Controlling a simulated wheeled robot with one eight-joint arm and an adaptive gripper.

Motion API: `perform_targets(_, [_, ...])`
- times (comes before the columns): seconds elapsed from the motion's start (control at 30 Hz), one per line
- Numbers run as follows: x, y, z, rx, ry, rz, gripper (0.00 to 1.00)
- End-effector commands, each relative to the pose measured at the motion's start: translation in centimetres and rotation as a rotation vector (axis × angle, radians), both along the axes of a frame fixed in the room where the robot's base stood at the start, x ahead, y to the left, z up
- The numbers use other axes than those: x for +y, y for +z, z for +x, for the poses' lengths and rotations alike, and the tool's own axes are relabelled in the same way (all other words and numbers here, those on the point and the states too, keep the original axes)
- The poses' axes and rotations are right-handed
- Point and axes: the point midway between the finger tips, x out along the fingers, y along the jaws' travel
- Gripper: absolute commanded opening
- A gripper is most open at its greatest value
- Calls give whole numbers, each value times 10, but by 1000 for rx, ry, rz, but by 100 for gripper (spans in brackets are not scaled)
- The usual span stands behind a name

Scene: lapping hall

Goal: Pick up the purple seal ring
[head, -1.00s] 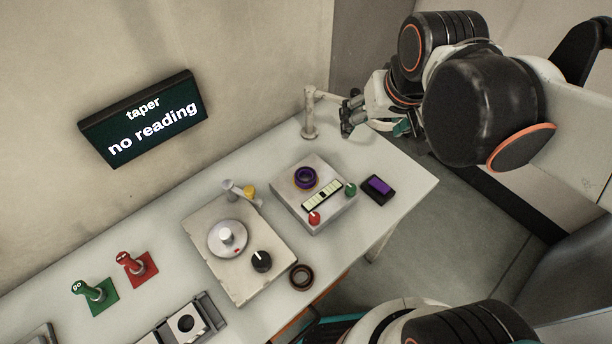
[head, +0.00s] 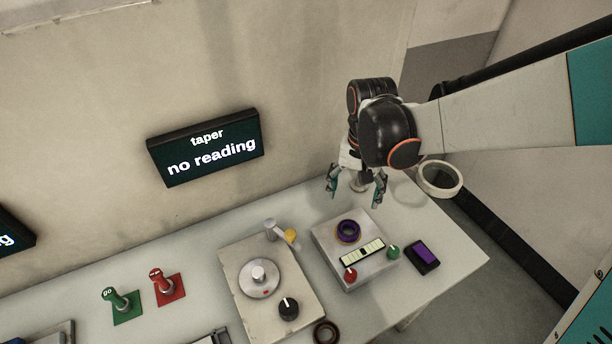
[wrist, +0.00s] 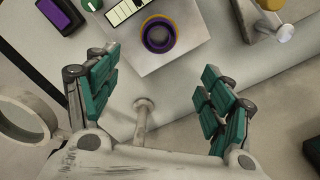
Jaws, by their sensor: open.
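The purple seal ring (head: 348,230) lies on the grey box (head: 330,252) near its back edge. In the wrist view the purple ring (wrist: 158,36) sits at the top, with an orange-brown rim showing around it. My gripper (head: 356,200) is open and empty, pointing down above and behind the box. In the wrist view my gripper's (wrist: 158,95) teal-padded fingers stand wide apart, and the ring lies beyond the fingertips, between their lines. Nothing covers the ring in either view.
The box also carries a red knob (head: 350,275), a green knob (head: 393,251) and a light gauge strip (head: 362,251). A purple-screened device (head: 422,255) lies to its right. A post (wrist: 143,118) stands between my fingers in the wrist view. A dark ring (head: 326,332) lies in front.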

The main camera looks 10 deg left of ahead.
Motion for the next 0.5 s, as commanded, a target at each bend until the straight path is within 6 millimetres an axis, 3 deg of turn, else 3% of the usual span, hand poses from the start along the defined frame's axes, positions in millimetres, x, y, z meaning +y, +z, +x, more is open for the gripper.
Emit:
perform_targets(0.3, [0, -60, 0, -1, 0, 1, 74])
perform_targets(0.5, [0, -78, -1, -1, 0, 1, 74])
